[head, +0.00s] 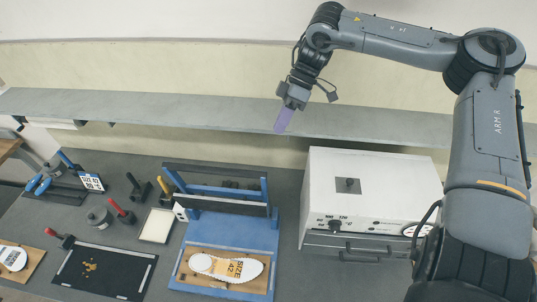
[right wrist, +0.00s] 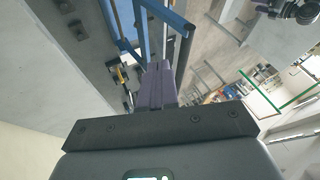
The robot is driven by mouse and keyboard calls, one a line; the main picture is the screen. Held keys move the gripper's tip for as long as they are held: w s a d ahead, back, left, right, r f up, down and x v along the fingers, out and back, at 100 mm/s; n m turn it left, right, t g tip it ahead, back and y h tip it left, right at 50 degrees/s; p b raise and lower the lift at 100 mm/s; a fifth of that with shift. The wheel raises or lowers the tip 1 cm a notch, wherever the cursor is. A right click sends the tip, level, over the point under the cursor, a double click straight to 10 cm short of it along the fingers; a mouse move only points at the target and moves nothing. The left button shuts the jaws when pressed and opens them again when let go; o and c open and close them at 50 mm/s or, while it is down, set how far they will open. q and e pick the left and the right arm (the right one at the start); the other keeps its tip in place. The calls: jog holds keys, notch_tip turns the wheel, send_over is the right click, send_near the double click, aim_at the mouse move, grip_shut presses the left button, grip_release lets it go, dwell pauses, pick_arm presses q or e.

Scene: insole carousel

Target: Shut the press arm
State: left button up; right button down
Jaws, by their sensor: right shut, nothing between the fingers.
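The press (head: 232,232) has a blue base with a pale sole and an orange size 42 label on a wooden plate (head: 262,284). Its press arm (head: 222,191), a blue and black frame, stands raised at the back of the base. My right gripper (head: 283,120) is shut and empty, with purple fingers. It is up and to the right of the press arm in the head view, in front of the shelf. In the right wrist view the shut fingers (right wrist: 158,85) are below a blue bar frame (right wrist: 168,17), with a visible gap. My left gripper is not in view.
A white box machine (head: 370,190) with knobs stands right of the press. A grey shelf (head: 200,107) runs along the back wall. Left of the press are a pale tray (head: 157,226), red-handled tools (head: 120,212), a black mat (head: 105,272) and a second sole board (head: 22,262).

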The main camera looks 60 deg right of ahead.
jog(key=s+a+f+p, duration=0.1)
jog(key=a+f+p, duration=0.2)
jog(key=a+f, duration=0.3)
jog(key=shift+a+f, duration=0.4)
jog(key=shift+a, duration=0.35)
